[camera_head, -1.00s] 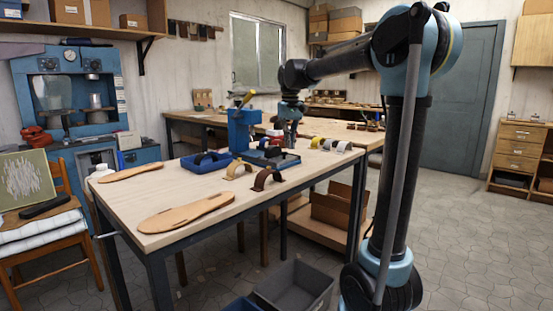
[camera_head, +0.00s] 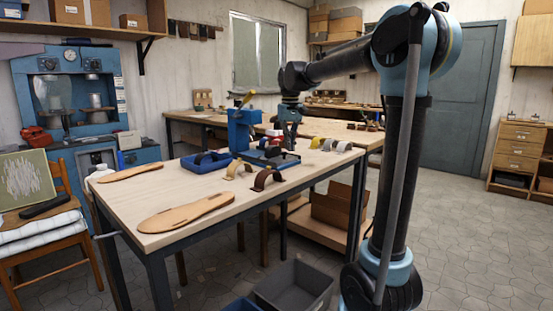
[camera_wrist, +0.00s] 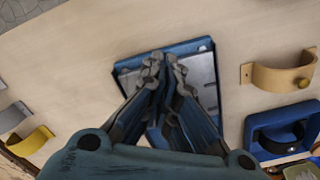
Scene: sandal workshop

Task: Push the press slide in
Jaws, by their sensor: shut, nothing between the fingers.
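The blue press (camera_head: 241,130) stands on the workbench, with a yellow-tipped lever on top. Its slide is a low blue-edged tray with a grey metal plate (camera_head: 286,160), at the foot of the press and reaching to the right. In the wrist view the slide (camera_wrist: 203,75) lies beneath my fingers, its middle hidden by them. My gripper (camera_wrist: 164,62) is shut and empty, fingertips over the plate; I cannot tell if they touch it. In the head view my gripper (camera_head: 289,143) points down just right of the press column.
A blue bin (camera_head: 188,165) sits left of the press. A tan strap (camera_head: 238,170) and a brown strap (camera_head: 266,179) stand in front, several others (camera_head: 330,145) to the right. Sandal soles (camera_head: 186,213) lie on the bench's left part. The bench front is mostly clear.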

